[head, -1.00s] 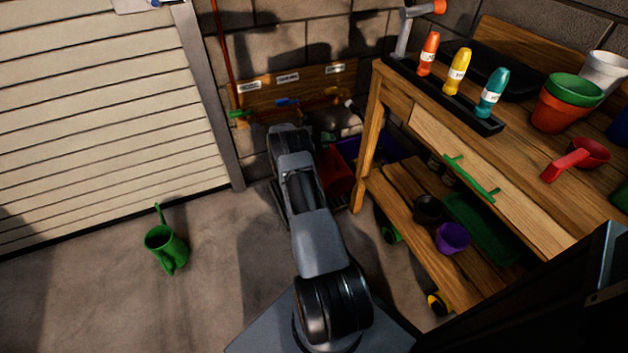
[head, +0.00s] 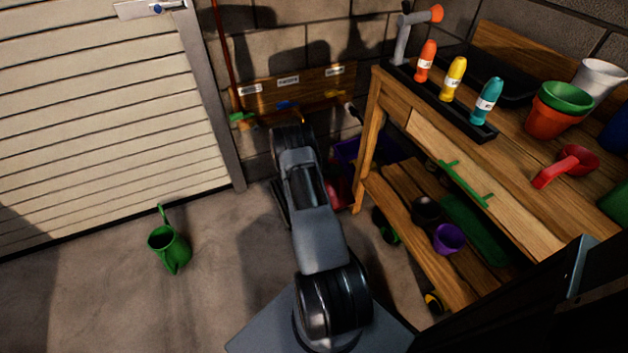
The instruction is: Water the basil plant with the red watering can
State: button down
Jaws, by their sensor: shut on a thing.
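A red thing (head: 340,192) shows only in part beside my arm, low near the workbench's left leg. I cannot tell whether it is the red watering can or a bin. A green watering can (head: 170,250) stands on the floor at the left, apart from my arm. My arm reaches away from me toward the back wall, and its far end hides my gripper and anything in it. I cannot make out a basil plant in this view.
A wooden workbench (head: 440,135) fills the right, with bottles, stacked pots (head: 560,108) and a red scoop-like cup (head: 575,160). Its lower shelf holds a purple pot (head: 449,238). A purple bin (head: 375,150) stands behind its leg. The floor (head: 110,300) at left is clear around the green can.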

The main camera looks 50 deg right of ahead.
jog(key=s+a+f+m+t, duration=0.2)
jog(key=s+a+f+m, duration=0.2)
jog(key=s+f, duration=0.6)
jog(key=shift+t+b, duration=0.3)
jog(key=shift+b, duration=0.05)
jog(key=shift+s+a+m, duration=0.1)
jog(key=shift+m, duration=0.2)
notch_tip(320, 180, up, 4)
jog(key=m+t+p, duration=0.2)
jog(key=m+t, duration=0.1)
jog(key=m, duration=0.1)
jog(key=shift+h, duration=0.4)
